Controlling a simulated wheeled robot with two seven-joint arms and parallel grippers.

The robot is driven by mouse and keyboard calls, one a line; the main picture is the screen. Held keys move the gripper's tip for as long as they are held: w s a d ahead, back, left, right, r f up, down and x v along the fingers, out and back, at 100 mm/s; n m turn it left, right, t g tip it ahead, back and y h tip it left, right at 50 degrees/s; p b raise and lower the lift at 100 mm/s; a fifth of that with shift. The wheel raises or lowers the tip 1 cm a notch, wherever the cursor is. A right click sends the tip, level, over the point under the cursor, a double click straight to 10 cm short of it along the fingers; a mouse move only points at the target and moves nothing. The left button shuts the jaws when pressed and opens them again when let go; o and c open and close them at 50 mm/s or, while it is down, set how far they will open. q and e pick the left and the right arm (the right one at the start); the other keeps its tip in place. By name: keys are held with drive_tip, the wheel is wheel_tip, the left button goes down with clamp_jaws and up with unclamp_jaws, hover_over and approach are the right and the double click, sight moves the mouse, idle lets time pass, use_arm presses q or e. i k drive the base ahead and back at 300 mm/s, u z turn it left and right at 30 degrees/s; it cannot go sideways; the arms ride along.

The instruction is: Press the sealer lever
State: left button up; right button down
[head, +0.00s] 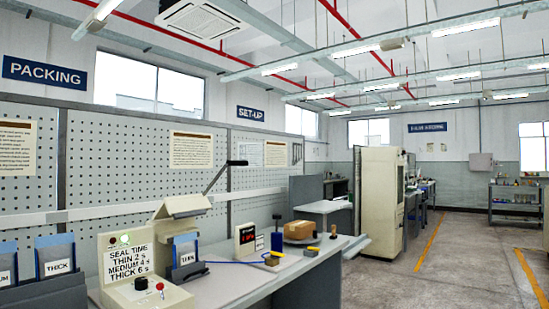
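The sealer (180,207) stands on the bench at the lower left, a beige machine with a tilted upper jaw. Its lever (218,178) is a thin grey arm rising to the upper right, ending in a black handle (237,163). The lever is up. A blue-edged pouch (184,251) with a label stands upright below the jaw; its label is too small to read surely. The sealer's control box (125,263) reads seal time thin 2 s, medium 4 s, thick 6 s. Neither of my grippers is in view.
Labelled pouches stand in a rack at far left, one marked thick (58,267). The bench's front middle (232,280) is clear.

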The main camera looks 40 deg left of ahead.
sight(177, 207)
drive_tip(key=u, duration=0.3)
drive_tip(key=i, duration=1.4)
drive_tip(key=u, duration=1.55)
drive_tip(key=i, duration=0.5)
drive_tip(key=u, duration=0.5)
